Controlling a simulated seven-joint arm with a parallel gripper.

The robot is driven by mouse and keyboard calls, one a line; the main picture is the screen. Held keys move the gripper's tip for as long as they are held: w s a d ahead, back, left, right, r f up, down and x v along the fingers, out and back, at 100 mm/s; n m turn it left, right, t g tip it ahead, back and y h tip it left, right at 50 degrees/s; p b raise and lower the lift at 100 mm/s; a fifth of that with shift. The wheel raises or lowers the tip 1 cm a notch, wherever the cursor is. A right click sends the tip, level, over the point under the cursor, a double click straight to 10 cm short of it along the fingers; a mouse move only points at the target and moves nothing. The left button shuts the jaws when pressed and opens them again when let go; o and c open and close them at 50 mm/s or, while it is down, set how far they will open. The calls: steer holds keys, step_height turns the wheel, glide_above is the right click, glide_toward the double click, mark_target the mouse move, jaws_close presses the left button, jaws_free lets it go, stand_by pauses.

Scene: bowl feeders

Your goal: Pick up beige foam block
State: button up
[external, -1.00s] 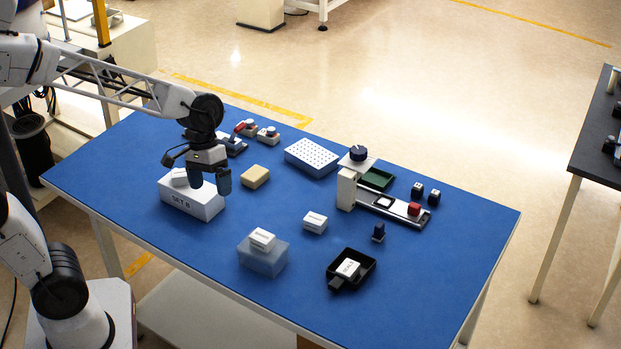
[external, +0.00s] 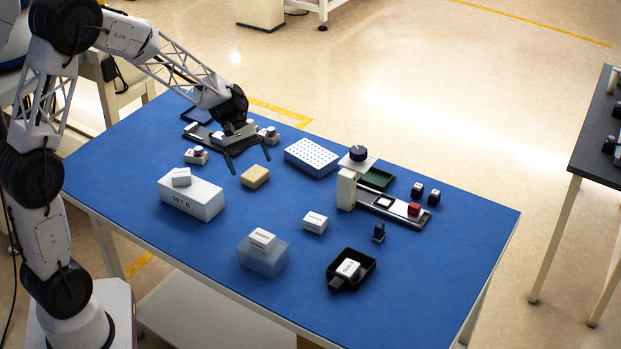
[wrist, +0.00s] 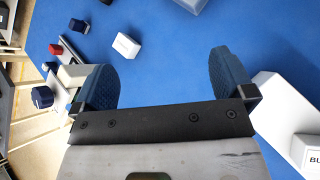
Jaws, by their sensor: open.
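The beige foam block (external: 255,177) lies flat on the blue table in the external view, right of the white SET B box. My gripper (external: 249,165) is open, with its two fingers apart and pointing down just behind and above the block. I cannot tell the exact height of the fingertips over the block. In the wrist view my gripper (wrist: 163,70) shows bare blue table between its fingers. The foam block is not clearly visible there, likely hidden by the gripper body.
The SET B box (external: 191,196) with a small white block on top stands to the left. A white perforated block (external: 311,157) lies to the right. A beige stand (external: 347,188) rises further right.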

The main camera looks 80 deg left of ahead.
steer(key=a+f+n+t+h, duration=0.1)
steer(key=a+f+n, duration=0.1)
steer(key=a+f, duration=0.3)
steer(key=a+f+n+t, duration=0.2)
steer(key=a+f+n, duration=0.1)
steer(key=a, duration=0.4)
steer(key=n+t, duration=0.3)
steer(key=n, duration=0.1)
glide_toward(256, 172)
steer(key=x, duration=0.2)
steer(key=shift+w+d+f, duration=0.2)
steer(key=shift+w+f, duration=0.05)
steer(key=shift+x, duration=1.3)
steer(key=shift+x, duration=2.65)
steer(key=shift+d+r, duration=0.1)
steer(key=shift+r, duration=0.05)
